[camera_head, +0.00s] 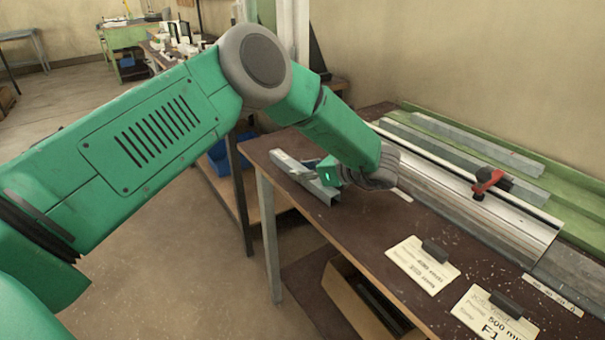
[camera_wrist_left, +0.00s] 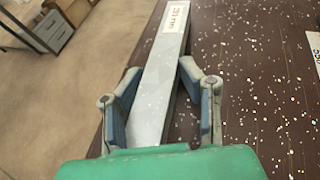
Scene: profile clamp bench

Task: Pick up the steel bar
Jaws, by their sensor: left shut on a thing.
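The steel bar (camera_head: 293,171) is a long grey metal profile at the left edge of the dark bench top. My left gripper (camera_head: 328,172) is at the bar's near part in the head view. In the left wrist view its two fingers (camera_wrist_left: 158,103) stand on either side of the bar, shut on it. Whether the bar touches the bench cannot be told. My right gripper is not in view.
The bench top (camera_head: 365,225) holds a long clamp rail (camera_head: 470,205) with a red-handled clamp (camera_head: 486,181). More metal profiles (camera_head: 478,144) lie in a green tray behind. Two label cards (camera_head: 422,264) lie at the front. A cardboard box (camera_head: 362,305) is below.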

